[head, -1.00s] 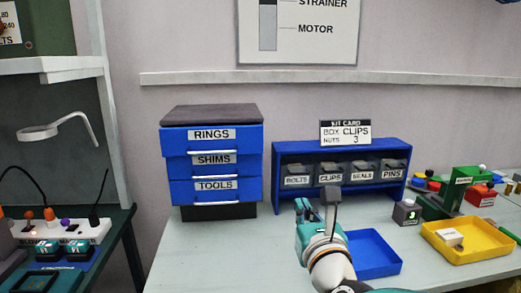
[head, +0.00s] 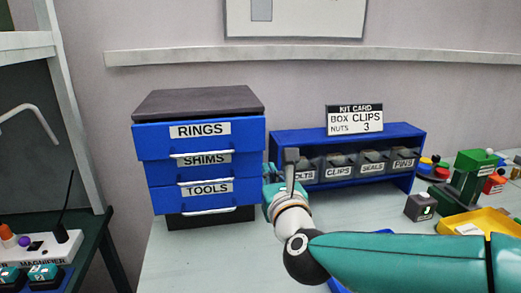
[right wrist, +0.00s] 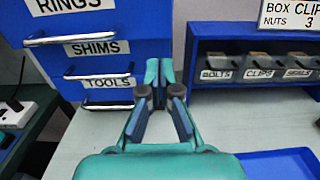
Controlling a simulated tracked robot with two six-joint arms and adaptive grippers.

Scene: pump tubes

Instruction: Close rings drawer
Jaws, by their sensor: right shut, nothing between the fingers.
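The rings drawer (head: 200,137) is the top blue drawer of the cabinet, labelled RINGS. Its front stands out beyond the shims drawer (head: 204,167) and the tools drawer (head: 206,194), so it is partly open. In the right wrist view the rings drawer (right wrist: 128,22) fills the upper left, with its silver handle at its lower edge. My right gripper (head: 270,172) is at the cabinet's right side, lower than the rings drawer. It also shows in the right wrist view (right wrist: 159,70), fingers shut and empty. I cannot tell if it touches the cabinet. My left gripper is out of view.
A blue rack (head: 416,150) with several labelled bins stands right of the cabinet, topped by a kit card (head: 354,118). A yellow tray (head: 462,222) and a grey block (head: 420,206) are farther right. The table (head: 180,262) is clear before the cabinet.

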